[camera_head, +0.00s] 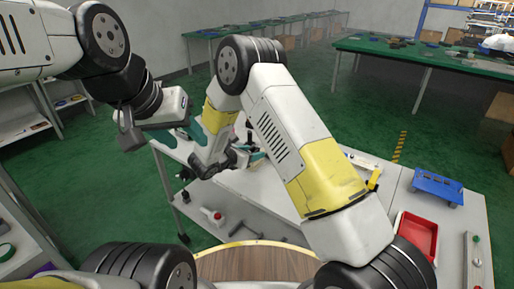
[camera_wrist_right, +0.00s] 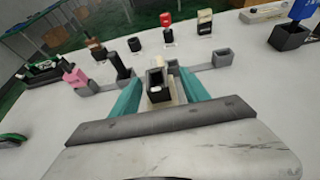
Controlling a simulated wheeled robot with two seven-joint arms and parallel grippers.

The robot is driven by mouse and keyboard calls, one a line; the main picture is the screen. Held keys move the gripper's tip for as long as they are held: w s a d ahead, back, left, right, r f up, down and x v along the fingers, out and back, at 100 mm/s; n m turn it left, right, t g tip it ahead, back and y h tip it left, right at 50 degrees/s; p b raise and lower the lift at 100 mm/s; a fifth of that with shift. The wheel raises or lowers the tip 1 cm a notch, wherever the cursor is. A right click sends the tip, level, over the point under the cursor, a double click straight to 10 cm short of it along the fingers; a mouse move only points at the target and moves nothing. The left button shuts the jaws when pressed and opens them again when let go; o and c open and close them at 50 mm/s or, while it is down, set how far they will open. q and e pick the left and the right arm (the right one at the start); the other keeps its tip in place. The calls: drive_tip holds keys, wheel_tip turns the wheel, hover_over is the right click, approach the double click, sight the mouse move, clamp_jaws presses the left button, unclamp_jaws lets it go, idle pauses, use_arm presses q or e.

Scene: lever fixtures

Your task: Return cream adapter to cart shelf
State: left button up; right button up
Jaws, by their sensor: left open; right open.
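My right gripper (camera_wrist_right: 155,98) is open over the white top in the right wrist view, its teal fingers spread. Between and just beyond the fingers is a small black open-topped block (camera_wrist_right: 155,82) with a pale cream part beneath; I cannot tell whether this is the cream adapter or whether the fingers touch it. In the head view my right gripper (camera_head: 248,152) is partly hidden by its own arm. My left gripper (camera_head: 181,134) is open, left of it, near the cart's left edge. The cart's lower shelf (camera_head: 277,222) shows below the top.
A pink piece (camera_wrist_right: 75,77), a red-topped piece (camera_wrist_right: 166,20) and several dark holders stand around in the wrist view. A red object (camera_head: 213,215) lies on the lower shelf. A red tray (camera_head: 416,238) and blue fixture (camera_head: 437,187) sit on the right.

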drive_tip(key=x, duration=0.6)
drive_tip(key=shift+w+f, duration=0.15)
drive_tip(key=shift+w, duration=0.2)
clamp_jaws()
